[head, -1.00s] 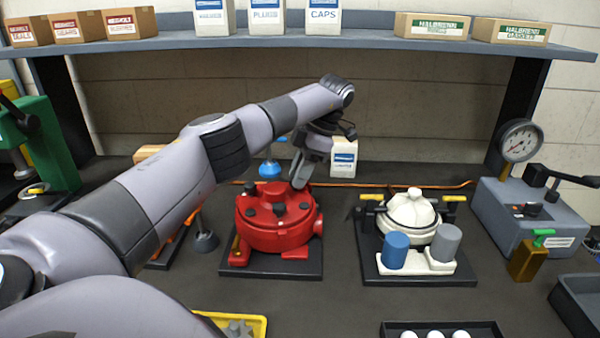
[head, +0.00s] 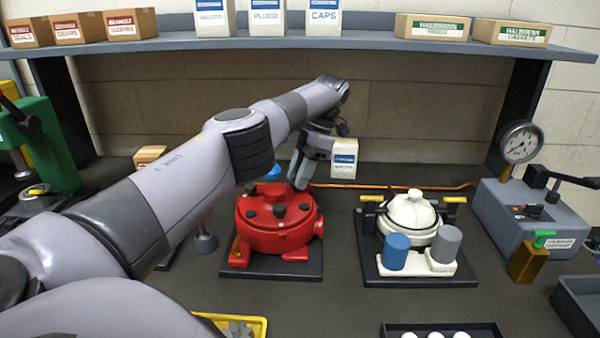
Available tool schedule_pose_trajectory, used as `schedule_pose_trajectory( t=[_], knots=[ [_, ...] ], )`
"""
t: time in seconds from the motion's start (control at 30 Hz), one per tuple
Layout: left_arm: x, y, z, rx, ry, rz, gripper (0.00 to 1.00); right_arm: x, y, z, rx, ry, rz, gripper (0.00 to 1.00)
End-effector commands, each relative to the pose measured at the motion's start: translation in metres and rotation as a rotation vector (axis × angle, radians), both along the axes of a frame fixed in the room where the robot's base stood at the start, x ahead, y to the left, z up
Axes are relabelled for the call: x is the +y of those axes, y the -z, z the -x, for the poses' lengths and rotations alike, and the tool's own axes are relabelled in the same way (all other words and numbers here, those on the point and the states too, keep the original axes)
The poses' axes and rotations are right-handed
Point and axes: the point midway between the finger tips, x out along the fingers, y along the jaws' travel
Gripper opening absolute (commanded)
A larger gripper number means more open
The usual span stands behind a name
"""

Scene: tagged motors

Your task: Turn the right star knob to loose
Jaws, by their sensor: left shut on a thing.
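The red round motor housing (head: 270,236) stands on a dark base plate, with several small black knobs on its lid. One black knob (head: 304,207) shows at the lid's right side. My left gripper (head: 299,182) points down at the rear right edge of the lid. Its fingers are together on what looks like a knob there. The fingers and the lid's rim hide most of that knob, so I cannot read its turn. My right gripper is not in view.
A white motor (head: 410,214) with yellow-ended handles and blue and grey cylinders stands to the right. A white box (head: 344,158) is just behind my gripper. A grey gauge unit (head: 530,218) is at the far right.

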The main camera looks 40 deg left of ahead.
Motion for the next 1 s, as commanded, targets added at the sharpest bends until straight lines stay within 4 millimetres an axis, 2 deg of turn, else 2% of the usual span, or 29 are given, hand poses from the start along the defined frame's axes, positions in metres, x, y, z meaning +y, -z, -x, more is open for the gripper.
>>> schedule_pose_trajectory(
  t=[0.03,0.87,0.9,0.93,1.0],
  knots=[
    [-0.0023,0.0051,0.0016,0.014,-0.008,0.005,0.0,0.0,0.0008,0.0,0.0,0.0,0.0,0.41],
    [-0.0019,0.0048,0.0019,0.012,-0.031,0.008,0.0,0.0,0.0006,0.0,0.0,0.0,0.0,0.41],
    [-0.0019,0.0049,0.0018,0.012,-0.031,0.008,0.42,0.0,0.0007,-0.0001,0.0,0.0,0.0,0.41],
    [-0.0018,0.0049,0.0017,0.012,-0.031,0.008,0.51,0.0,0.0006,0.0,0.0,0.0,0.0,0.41],
    [-0.0014,0.0043,0.0016,0.01,-0.031,0.006,0.55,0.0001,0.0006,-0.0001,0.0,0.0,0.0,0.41]
  ],
)
